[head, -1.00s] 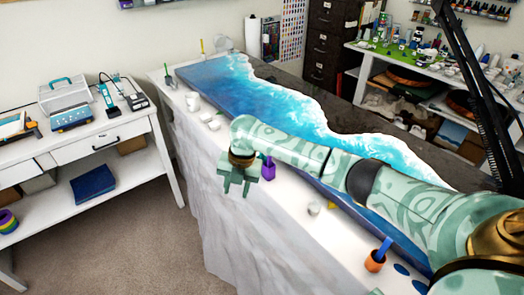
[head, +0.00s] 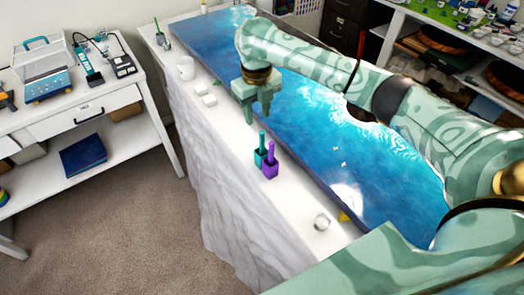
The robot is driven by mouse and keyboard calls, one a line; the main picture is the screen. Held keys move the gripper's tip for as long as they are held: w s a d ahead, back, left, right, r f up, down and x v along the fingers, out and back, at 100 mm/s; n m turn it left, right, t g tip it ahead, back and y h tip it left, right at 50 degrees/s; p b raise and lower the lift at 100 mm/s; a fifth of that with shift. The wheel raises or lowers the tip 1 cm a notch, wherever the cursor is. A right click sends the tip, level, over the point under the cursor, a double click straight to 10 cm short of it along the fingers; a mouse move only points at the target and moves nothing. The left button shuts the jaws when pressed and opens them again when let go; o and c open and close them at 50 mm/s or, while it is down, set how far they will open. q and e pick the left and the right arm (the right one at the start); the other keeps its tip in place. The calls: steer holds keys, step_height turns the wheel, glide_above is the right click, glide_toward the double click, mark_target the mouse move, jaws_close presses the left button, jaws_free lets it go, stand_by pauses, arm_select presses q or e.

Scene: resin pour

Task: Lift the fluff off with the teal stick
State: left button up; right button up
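The teal stick (head: 262,139) stands upright in a small teal holder (head: 260,158) on the white ledge beside the resin. A purple stick (head: 271,150) in a purple holder (head: 270,170) stands right against it. My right gripper (head: 258,117) points down just above and behind the teal stick in the picture. Its two fingers are apart, with nothing seen between them. Small pale specks (head: 337,160) lie on the blue resin surface (head: 310,135); I cannot tell for sure which is the fluff. My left gripper is out of view.
My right arm hangs over the resin. The ledge between holders and clear cup is free.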

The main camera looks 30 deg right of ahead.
mark_target(262, 132)
steer(key=f+b, duration=0.1)
steer(key=f, duration=0.2)
steer(key=f+b, duration=0.1)
steer(key=f, duration=0.3)
steer(key=d+f+b, duration=0.1)
steer(key=f, duration=0.2)
steer(key=shift+s+d+f, duration=0.1)
steer(key=shift+f, duration=0.05)
jaws_close()
